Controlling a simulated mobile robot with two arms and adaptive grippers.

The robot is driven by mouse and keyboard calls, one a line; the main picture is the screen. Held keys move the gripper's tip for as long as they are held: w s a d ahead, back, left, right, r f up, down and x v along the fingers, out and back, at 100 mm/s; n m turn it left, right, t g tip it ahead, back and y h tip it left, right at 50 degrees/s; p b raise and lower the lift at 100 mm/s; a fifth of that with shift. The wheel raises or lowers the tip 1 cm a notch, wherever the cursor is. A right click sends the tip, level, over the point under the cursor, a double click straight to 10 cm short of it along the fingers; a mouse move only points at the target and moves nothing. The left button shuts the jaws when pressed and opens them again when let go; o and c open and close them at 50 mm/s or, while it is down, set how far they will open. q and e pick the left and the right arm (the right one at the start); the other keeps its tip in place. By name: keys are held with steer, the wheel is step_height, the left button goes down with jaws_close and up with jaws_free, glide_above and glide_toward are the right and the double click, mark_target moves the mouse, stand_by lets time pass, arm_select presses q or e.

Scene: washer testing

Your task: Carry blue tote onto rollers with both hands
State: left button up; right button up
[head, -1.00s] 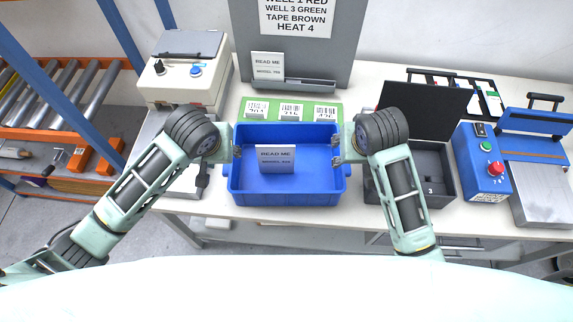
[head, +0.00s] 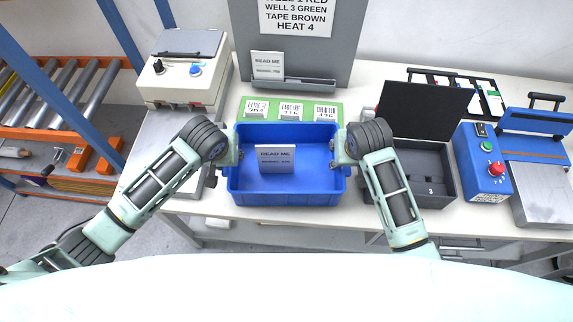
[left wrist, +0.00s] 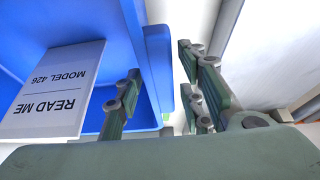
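The blue tote (head: 290,201) stands on the white table, with a white READ ME card (head: 276,158) upright inside it. My left gripper (head: 238,154) is at the tote's left wall. In the left wrist view, the open fingers (left wrist: 160,95) straddle that wall, one inside and one outside, with gaps showing. The card also shows there (left wrist: 55,90). My right gripper (head: 336,156) is at the tote's right wall; its fingers are small and partly hidden, so I cannot tell whether they are shut. Steel rollers (head: 70,100) in an orange frame are at the far left.
A green mat (head: 262,103) with label cards lies behind the tote. A white control box (head: 185,70) stands back left. A dark open case (head: 425,186) and a blue button box (head: 481,165) stand on the right. A blue post (head: 120,36) rises between table and rollers.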

arm_select(q)
jaws_close()
arm_select(e)
jaws_close()
arm_select(q)
steer(key=shift+w+r, duration=0.1)
steer(key=shift+r, duration=0.05)
arm_select(e)
steer(key=shift+w+r, duration=0.1)
steer(key=shift+r, duration=0.05)
